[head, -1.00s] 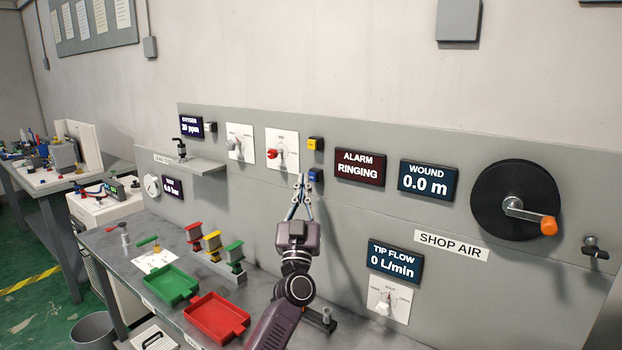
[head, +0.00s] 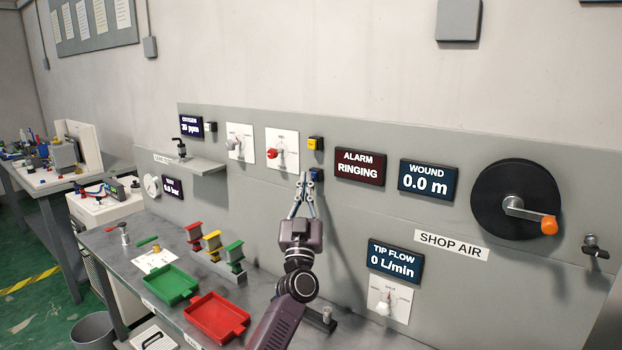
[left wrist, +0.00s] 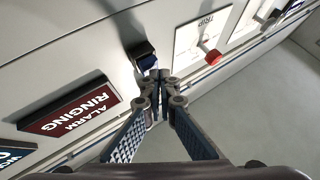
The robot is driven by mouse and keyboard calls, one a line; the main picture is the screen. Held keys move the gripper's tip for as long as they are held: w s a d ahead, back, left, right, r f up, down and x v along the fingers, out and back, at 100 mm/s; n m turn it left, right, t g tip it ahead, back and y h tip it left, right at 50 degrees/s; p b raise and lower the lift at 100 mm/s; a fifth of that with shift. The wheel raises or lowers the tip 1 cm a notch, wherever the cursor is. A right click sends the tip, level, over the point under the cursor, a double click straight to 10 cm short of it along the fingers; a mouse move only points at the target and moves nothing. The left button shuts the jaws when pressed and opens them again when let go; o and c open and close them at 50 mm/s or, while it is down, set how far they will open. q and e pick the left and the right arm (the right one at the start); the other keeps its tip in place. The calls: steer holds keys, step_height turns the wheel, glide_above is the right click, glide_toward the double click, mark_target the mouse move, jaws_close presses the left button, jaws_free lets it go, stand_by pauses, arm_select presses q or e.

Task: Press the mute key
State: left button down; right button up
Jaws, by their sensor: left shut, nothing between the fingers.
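A blue key (head: 316,174) and a yellow key (head: 315,144) sit one above the other on the grey panel, left of the dark red display (head: 360,167) reading "ALARM RINGING". Their lettering is too small to read, so I cannot tell by label which is mute. My left gripper (head: 304,175) is shut and empty, its tips just left of the blue key in the head view. In the left wrist view the blue key (left wrist: 147,61) is right by the fingertips (left wrist: 158,76); I cannot tell whether they touch. My right gripper is not in view.
A white plate with a red knob (head: 272,153) is left of the keys. The "WOUND 0.0 m" display (head: 428,181) and a black reel (head: 500,190) are to the right. Red (head: 218,334) and green (head: 170,300) trays lie on the bench below.

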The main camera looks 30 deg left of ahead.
arm_select(q)
steer(key=shift+w, duration=0.4)
stand_by(0.3)
steer(key=shift+s, duration=0.1)
steer(key=shift+s+p, duration=0.65)
steer(key=shift+s, duration=0.2)
steer(key=s+p, duration=0.2)
steer(key=s, duration=0.1)
steer(key=s+p, duration=0.1)
steer(key=s, duration=0.1)
steer(key=shift+a+p, duration=0.25)
steer(key=shift+p, duration=0.05)
stand_by(0.6)
